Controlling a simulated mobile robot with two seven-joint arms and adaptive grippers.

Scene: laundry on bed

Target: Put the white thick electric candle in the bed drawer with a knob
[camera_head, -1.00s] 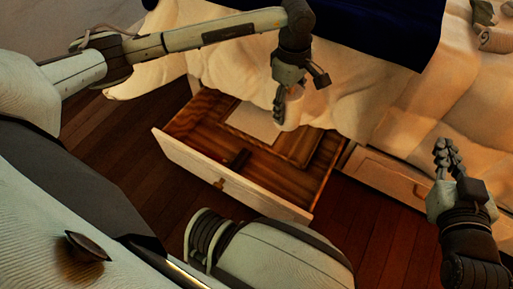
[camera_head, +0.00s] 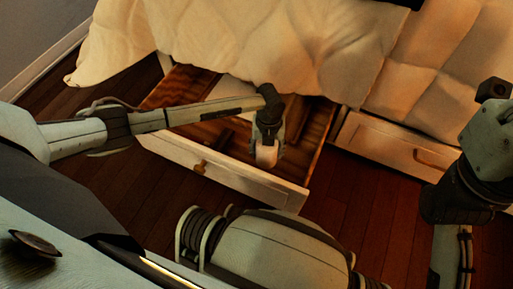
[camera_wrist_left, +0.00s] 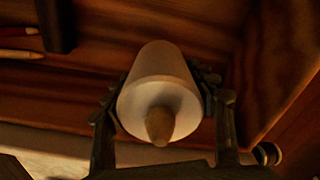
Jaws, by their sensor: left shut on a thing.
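The white thick candle (camera_wrist_left: 160,75) is between my left gripper's fingers in the left wrist view, its flame tip facing the camera. In the head view the candle (camera_head: 266,157) shows as a pale shape at the end of my left gripper (camera_head: 265,150), which is shut on it. Gripper and candle are over or inside the open bed drawer (camera_head: 240,181), near its front panel. The drawer has a knob (camera_head: 200,167). Whether the candle touches the drawer floor cannot be told. My right gripper (camera_head: 490,125) is at the right edge, its fingers not visible.
The drawer holds a pale flat item (camera_head: 237,92), a dark item (camera_head: 226,138) and thin pencil-like items (camera_wrist_left: 20,56). Bedding (camera_head: 290,50) hangs over the back of the open drawer. Wooden floor lies in front.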

